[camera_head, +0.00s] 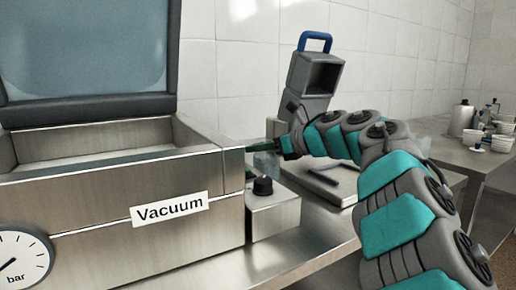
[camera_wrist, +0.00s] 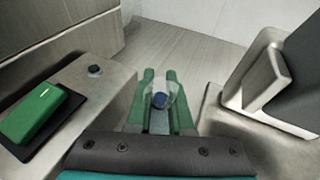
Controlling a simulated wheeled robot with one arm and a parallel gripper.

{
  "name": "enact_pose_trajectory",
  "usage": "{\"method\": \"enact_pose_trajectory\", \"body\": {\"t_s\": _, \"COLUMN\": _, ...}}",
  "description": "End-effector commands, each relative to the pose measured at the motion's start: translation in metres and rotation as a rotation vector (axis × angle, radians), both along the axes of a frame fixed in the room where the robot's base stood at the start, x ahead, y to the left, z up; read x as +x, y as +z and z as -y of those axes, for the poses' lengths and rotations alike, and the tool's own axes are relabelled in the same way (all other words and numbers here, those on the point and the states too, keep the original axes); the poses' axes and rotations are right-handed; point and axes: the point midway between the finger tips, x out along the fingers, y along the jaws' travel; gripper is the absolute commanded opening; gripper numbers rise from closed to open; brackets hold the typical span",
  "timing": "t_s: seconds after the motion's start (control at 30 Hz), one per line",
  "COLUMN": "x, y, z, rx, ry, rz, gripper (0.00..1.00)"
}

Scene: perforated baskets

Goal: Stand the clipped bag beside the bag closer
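My gripper (camera_wrist: 159,97) has green fingers; in the head view it (camera_head: 262,147) is in front of the wall, between the vacuum machine and the grey device. The fingers are close together around a clear bag with a blue clip (camera_wrist: 160,100). The bag (camera_head: 264,164) hangs below the fingers in the head view, above the worktop; most of it is hidden. The grey device with a blue handle (camera_head: 315,72), which looks like the bag closer, stands on a metal base behind my arm. It is at the right of the wrist view (camera_wrist: 262,80).
The steel vacuum machine (camera_head: 120,205) with its lid raised fills the left. A metal box (camera_head: 272,212) with a black knob (camera_head: 263,186) and a green rocker (camera_wrist: 40,115) stands beside it. Cups (camera_head: 473,137) and a flask (camera_head: 461,118) are far right. Bare worktop lies in front.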

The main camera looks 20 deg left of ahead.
Motion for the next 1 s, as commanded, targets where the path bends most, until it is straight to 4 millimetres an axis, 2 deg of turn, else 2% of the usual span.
{"method": "enact_pose_trajectory", "body": {"t_s": 0.03, "x": 0.0, "y": 0.0, "z": 0.0, "rx": 0.0, "ry": 0.0, "rz": 0.0, "gripper": 0.25}}
{"method": "enact_pose_trajectory", "body": {"t_s": 0.27, "x": 0.0, "y": 0.0, "z": 0.0, "rx": -0.001, "ry": 0.0, "rz": 0.0, "gripper": 0.49}}
{"method": "enact_pose_trajectory", "body": {"t_s": 0.6, "x": 0.0, "y": 0.006, "z": 0.0, "rx": -0.001, "ry": 0.0, "rz": 0.0, "gripper": 0.49}}
{"method": "enact_pose_trajectory", "body": {"t_s": 0.77, "x": -0.005, "y": 0.008, "z": 0.023, "rx": 0.0, "ry": -0.008, "rz": 0.001, "gripper": 0.49}}
{"method": "enact_pose_trajectory", "body": {"t_s": 1.0, "x": -0.022, "y": 0.023, "z": 0.068, "rx": -0.002, "ry": -0.004, "rz": 0.002, "gripper": 0.49}}
